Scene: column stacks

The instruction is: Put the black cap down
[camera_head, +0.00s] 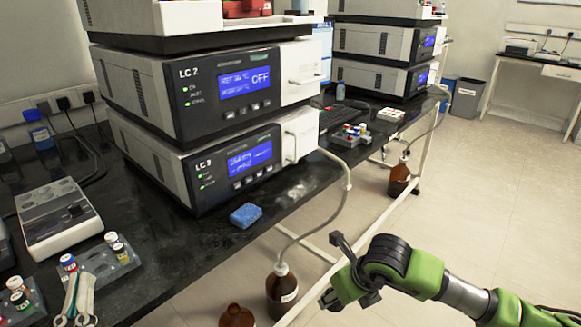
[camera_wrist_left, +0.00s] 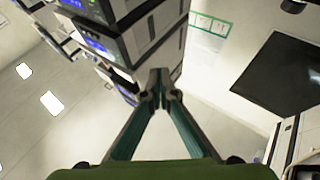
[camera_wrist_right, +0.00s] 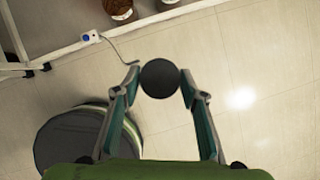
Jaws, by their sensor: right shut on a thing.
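The black cap (camera_wrist_right: 160,78) is a round dark disc between the fingertips of my right gripper (camera_wrist_right: 160,80) in the right wrist view, with floor behind it. In the head view my right gripper (camera_head: 338,273) is in front of the bench, over the floor; I cannot make out the cap there. My left gripper (camera_head: 76,298) is at the lower left of the head view, over the bench near the vial racks. In the left wrist view its fingertips (camera_wrist_left: 164,88) come together with nothing seen between them.
The black bench (camera_head: 150,285) holds stacked LC units (camera_head: 215,90), a blue sponge (camera_head: 245,215), a grey device (camera_head: 58,222) and vial racks (camera_head: 115,262). Brown bottles (camera_head: 237,316) (camera_head: 282,292) stand low by the bench frame. Tubing (camera_head: 325,220) hangs at the bench front.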

